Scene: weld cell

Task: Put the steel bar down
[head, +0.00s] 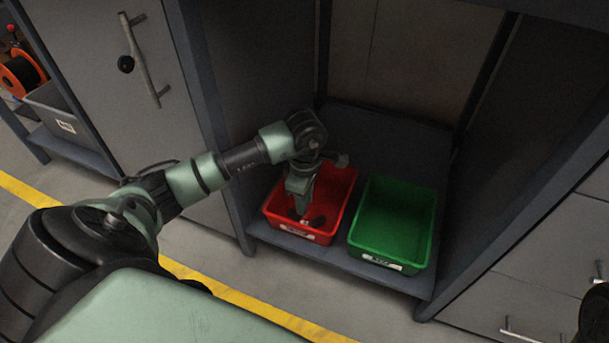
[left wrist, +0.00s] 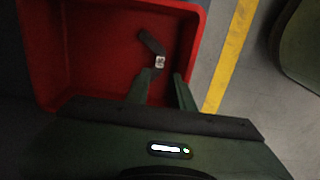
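My left gripper (head: 302,211) points down inside the red bin (head: 342,205). In the left wrist view its two fingers (left wrist: 163,75) stand apart, with a gap between the tips. A short dark grey bar (left wrist: 151,42), which looks like the steel bar, lies in the red bin (left wrist: 85,50) just beyond the fingertips. A small white patch shows at its near end, and the part closer to the fingers is dim. In the head view the dark bar (head: 318,222) shows beside the fingertips. My right gripper is not visible.
A green bin (head: 393,222), empty as far as I see, stands right of the red bin on the low shelf (head: 330,262). Cabinet walls close in on both sides. A yellow floor line (head: 240,298) runs in front.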

